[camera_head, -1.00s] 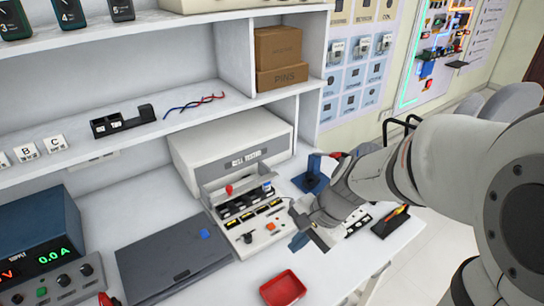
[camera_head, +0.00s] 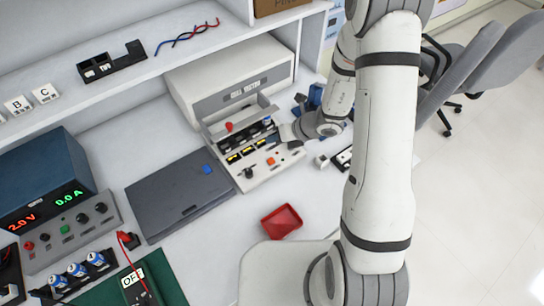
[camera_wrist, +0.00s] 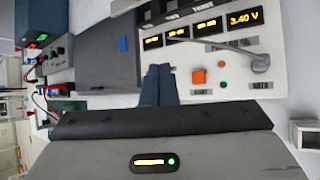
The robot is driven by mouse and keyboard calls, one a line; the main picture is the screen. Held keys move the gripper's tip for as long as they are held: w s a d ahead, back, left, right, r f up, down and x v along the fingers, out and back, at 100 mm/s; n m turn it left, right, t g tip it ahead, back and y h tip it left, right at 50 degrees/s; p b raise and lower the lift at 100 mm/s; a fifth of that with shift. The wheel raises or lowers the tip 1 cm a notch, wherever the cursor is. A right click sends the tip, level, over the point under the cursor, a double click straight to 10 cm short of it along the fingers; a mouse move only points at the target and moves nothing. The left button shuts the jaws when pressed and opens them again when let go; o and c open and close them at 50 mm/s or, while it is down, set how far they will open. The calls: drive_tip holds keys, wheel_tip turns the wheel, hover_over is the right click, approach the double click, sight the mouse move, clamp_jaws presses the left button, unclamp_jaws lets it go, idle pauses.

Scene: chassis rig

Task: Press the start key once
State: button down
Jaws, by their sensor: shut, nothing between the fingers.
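The charger-like device (camera_head: 262,172) stands on the bench with an orange square key (camera_head: 270,161) on its sloped front panel. I cannot read a label on this key. In the wrist view the orange key (camera_wrist: 198,76) sits below lit yellow displays, one reading 3.40 V, with small green and orange dots beside it. My gripper (camera_head: 287,133) is at the right end of the panel in the head view, partly hidden by my wrist. In the wrist view its dark blue fingers (camera_wrist: 158,72) are together and empty, left of the orange key. I see no contact with the key.
A lever with a round grey knob (camera_wrist: 260,62) rises right of the key. A red tray (camera_head: 281,221) stands in front. A power supply (camera_head: 45,190) is far left.

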sight(274, 161)
wheel_tip(274, 161, down, 9)
drive_tip(key=b, duration=0.7)
drive_tip(key=shift+r, duration=0.1)
idle(0.5)
idle(1.4)
drive_tip(key=shift+f+b, duration=0.4)
drive_tip(key=shift+b, duration=0.15)
drive_tip(key=shift+f+b, duration=0.45)
drive_tip(key=shift+b, duration=0.05)
idle(0.3)
idle(0.4)
drive_tip(key=shift+r+p, duration=0.7)
drive_tip(key=shift+r, duration=0.2)
drive_tip(key=shift+r, duration=0.1)
